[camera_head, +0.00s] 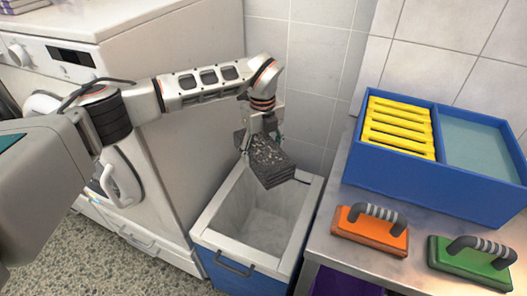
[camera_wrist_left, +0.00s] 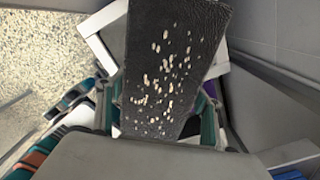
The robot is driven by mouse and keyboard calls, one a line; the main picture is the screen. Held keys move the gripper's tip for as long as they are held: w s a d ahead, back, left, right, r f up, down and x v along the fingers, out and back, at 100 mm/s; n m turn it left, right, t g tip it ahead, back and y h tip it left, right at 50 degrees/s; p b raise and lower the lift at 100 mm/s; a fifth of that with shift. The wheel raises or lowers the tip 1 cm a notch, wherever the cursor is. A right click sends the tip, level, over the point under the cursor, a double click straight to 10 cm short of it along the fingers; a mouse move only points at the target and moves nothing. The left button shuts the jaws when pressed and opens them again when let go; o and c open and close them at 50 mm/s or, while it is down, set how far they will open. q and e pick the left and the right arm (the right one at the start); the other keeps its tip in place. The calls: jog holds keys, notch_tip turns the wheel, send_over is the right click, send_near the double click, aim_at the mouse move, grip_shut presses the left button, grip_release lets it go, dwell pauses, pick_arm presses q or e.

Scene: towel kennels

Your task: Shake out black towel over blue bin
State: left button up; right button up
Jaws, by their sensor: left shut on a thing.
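The black towel (camera_head: 267,160) is folded into a flat stack with pale specks on it. My left gripper (camera_head: 262,128) is shut on the towel and holds it above the blue bin (camera_head: 235,262), over its back part. In the left wrist view the towel (camera_wrist_left: 172,70) stretches away from the gripper (camera_wrist_left: 160,118), and light flecks are scattered across its middle. The blue bin has a pale rim and is open at the top; its grey inside looks empty where it shows. The bin's rim (camera_wrist_left: 103,42) shows partly behind the towel in the left wrist view. My right gripper is not in view.
A white washing machine (camera_head: 165,190) stands left of the bin. A metal table (camera_head: 345,255) on the right holds an orange-based brush (camera_head: 370,232), a green-based brush (camera_head: 468,262) and a blue divided box (camera_head: 400,178) with yellow slats. A tiled wall is behind.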

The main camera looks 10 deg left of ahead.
pick_arm(q)
jog(key=shift+f+b, duration=0.7)
jog(key=shift+f, duration=0.4)
jog(key=shift+f+b, duration=0.55)
jog(key=shift+f, duration=0.35)
jog(key=shift+r, duration=0.1)
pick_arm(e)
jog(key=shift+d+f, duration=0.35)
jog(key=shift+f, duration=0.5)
